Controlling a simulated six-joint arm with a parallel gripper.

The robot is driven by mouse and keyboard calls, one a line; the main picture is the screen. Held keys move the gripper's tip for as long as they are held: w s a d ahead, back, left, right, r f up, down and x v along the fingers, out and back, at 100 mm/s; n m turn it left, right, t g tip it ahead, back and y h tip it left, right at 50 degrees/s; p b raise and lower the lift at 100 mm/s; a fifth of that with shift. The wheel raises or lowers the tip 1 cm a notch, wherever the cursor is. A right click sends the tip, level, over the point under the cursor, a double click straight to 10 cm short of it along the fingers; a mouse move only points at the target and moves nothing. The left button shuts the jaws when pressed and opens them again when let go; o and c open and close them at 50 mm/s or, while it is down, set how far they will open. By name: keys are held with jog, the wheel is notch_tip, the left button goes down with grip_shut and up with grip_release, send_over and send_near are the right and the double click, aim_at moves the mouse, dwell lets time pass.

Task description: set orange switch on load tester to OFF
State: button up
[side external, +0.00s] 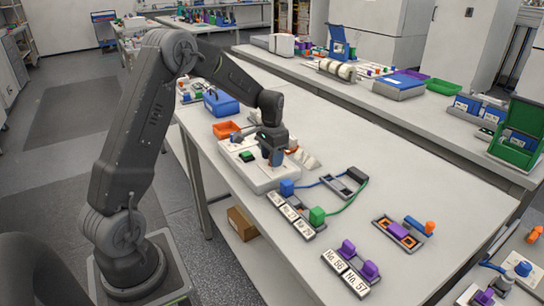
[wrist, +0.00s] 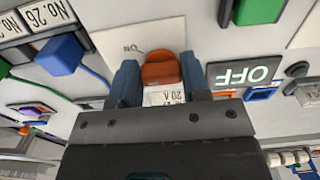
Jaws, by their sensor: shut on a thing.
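The load tester (side external: 262,182) is a white box on the near bench, under my gripper (side external: 275,157) in the side view. In the wrist view its pale face shows upside down. The orange switch (wrist: 160,70) sits between the two blue fingers of my gripper (wrist: 160,80), which is shut on it. A white label reading 20 A (wrist: 165,97) is partly hidden below the switch. I cannot tell which position the switch is in.
A green block (wrist: 258,10) and a dark knob (wrist: 297,70) lie right of the switch. Blue (side external: 287,187) and green (side external: 317,216) connectors with cables stand right of the tester. An orange bin (side external: 226,129) and blue box (side external: 219,103) stand behind it. The bench's right side has bare room.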

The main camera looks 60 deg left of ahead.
jog(key=c, duration=0.3)
jog(key=shift+c, duration=0.2)
jog(key=shift+n, duration=0.3)
jog(key=n, duration=0.3)
jog(key=shift+d, duration=0.1)
jog(key=shift+w+d+n, duration=0.1)
jog(key=shift+n, duration=1.9)
jog(key=o, duration=0.9)
